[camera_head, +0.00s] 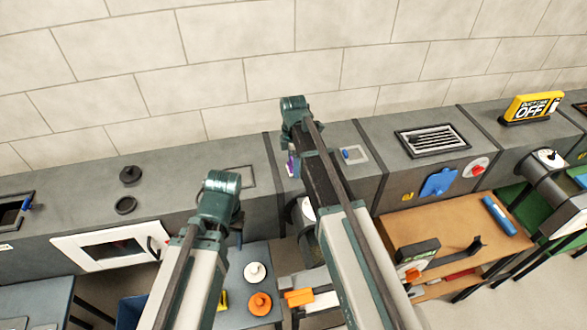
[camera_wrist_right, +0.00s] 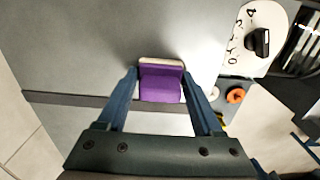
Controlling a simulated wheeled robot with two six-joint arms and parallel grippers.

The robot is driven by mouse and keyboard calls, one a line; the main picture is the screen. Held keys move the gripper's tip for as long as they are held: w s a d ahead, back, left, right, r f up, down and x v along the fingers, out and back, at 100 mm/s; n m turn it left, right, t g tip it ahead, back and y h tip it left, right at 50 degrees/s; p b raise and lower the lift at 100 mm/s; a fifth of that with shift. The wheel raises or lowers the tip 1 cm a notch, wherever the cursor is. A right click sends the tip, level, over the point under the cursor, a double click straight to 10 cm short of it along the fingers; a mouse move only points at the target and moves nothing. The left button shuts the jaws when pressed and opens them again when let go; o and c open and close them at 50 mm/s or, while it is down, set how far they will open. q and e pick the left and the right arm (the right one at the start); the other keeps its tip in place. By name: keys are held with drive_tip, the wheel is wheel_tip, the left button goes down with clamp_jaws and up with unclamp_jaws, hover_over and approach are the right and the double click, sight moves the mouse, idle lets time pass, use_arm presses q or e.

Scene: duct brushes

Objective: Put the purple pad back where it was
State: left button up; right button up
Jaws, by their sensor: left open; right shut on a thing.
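The purple pad (camera_wrist_right: 160,83) is a small block with a pale strip along its far edge. My right gripper (camera_wrist_right: 161,90) is shut on it, with a blue finger at each side. In the head view only a sliver of the purple pad (camera_head: 291,165) shows beside my right gripper (camera_head: 294,150), over the grey duct (camera_head: 200,193). Whether the pad touches the duct I cannot tell. My left gripper (camera_head: 221,190) is open, above the duct's front edge to the left; its fingertips are mostly hidden by the wrist.
A thin rectangular outline (camera_head: 238,177) and a small pale framed patch (camera_head: 353,155) lie on the duct top, either side of my right gripper. A vent grille (camera_head: 433,140) is further right. White (camera_head: 255,273) and orange (camera_head: 260,303) discs lie on the blue table below.

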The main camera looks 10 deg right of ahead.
drive_tip(key=shift+r, duration=0.1)
drive_tip(key=shift+f, duration=0.25)
drive_tip(key=o, duration=1.2)
drive_tip(key=shift+r, duration=0.1)
drive_tip(key=shift+r, duration=0.15)
